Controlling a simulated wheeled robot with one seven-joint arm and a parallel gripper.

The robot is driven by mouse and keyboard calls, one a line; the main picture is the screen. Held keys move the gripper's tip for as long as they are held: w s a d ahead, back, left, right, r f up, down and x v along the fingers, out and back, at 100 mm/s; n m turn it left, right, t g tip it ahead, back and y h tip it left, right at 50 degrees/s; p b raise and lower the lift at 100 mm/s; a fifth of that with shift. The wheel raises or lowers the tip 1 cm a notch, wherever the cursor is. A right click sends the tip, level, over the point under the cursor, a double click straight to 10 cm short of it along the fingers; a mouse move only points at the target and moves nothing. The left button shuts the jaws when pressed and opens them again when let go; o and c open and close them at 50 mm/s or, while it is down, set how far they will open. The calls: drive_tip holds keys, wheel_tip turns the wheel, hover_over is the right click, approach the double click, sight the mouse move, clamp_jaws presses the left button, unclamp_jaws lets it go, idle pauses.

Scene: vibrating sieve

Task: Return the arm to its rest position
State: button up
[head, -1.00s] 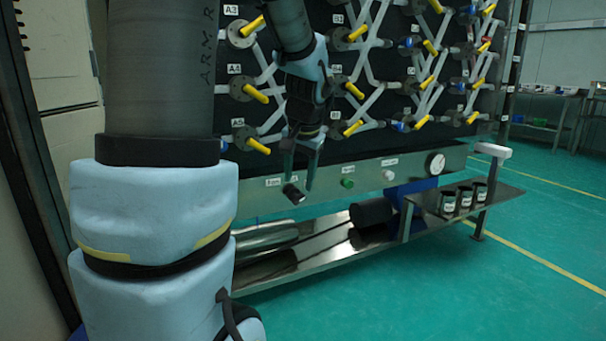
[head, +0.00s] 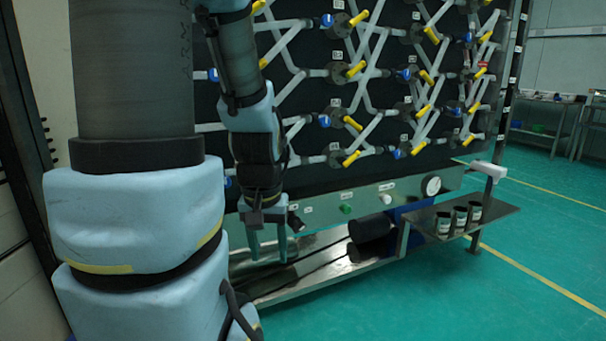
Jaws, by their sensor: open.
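My gripper (head: 268,258) hangs at the end of my arm, left of the middle in the head view. Its two fingers point down and stand apart, with nothing seen between them. It is in front of the lower panel strip and above the steel shelf (head: 330,277). My arm comes down from the top left, in front of the left part of the valve panel (head: 320,155) and hiding some of it.
The panel carries pipes and several yellow-handled valves (head: 356,69). Below them is a strip with a green button (head: 345,209) and a gauge (head: 432,185). Black cylinders (head: 370,227) lie on the shelf. Labelled cans (head: 460,219) stand on the right ledge. Green floor (head: 480,300) is clear at right.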

wheel_tip(320, 180, up, 17)
drive_tip(key=p, duration=1.5)
drive_tip(key=shift+r, duration=0.2)
